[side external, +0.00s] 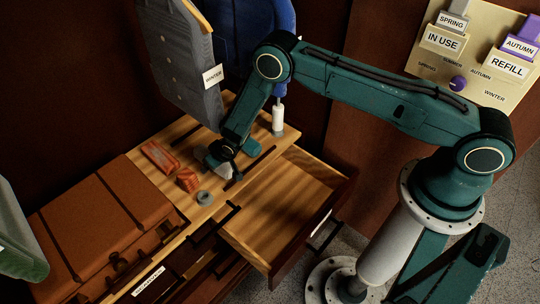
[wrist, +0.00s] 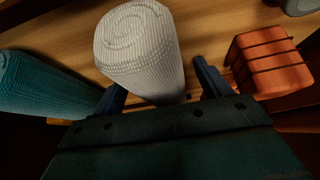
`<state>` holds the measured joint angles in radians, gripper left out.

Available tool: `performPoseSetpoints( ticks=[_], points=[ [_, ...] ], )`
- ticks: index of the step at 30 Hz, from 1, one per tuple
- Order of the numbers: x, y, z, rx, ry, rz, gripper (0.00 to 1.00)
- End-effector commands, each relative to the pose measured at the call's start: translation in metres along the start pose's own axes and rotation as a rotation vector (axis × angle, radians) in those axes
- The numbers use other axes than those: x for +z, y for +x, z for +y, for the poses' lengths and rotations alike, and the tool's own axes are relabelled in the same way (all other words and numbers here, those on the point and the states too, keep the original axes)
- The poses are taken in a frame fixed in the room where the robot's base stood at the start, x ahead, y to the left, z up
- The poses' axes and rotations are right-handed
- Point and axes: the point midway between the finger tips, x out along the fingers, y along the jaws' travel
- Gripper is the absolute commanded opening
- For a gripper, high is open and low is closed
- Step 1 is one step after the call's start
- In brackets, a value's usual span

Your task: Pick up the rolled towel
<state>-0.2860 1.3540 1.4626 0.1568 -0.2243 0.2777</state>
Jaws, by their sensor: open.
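A white, ribbed rolled towel (wrist: 145,50) with a spiral end fills the middle of the wrist view. It stands between the two spread fingers of my gripper (wrist: 160,88), with a gap visible at the right finger. In the side view the white towel (side external: 224,170) shows only partly, under my gripper (side external: 222,158), on the wooden top. My gripper is open. A teal ribbed roll (wrist: 40,85) lies to the left in the wrist view; I cannot make it out in the side view.
An orange-red block with dark bands (wrist: 268,62) is close on the right; it also shows in the side view (side external: 187,180). Another reddish block (side external: 160,156) and a grey ring (side external: 205,198) are near. An open drawer (side external: 285,205), a brown case (side external: 100,225) and hanging clothes (side external: 185,70) surround the top.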

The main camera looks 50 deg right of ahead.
Motion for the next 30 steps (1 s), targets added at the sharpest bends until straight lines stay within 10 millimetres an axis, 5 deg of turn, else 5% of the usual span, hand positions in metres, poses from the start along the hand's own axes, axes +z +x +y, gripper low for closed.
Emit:
performPoseSetpoints(
  ticks=[2,10,30],
  points=[
    [0.000,0.000,0.000,0.000,0.000,0.000,0.76],
    [0.000,0.000,0.000,0.000,0.000,0.000,0.25],
    [-0.009,-0.013,0.000,0.000,0.000,0.002,0.24]
  ],
)
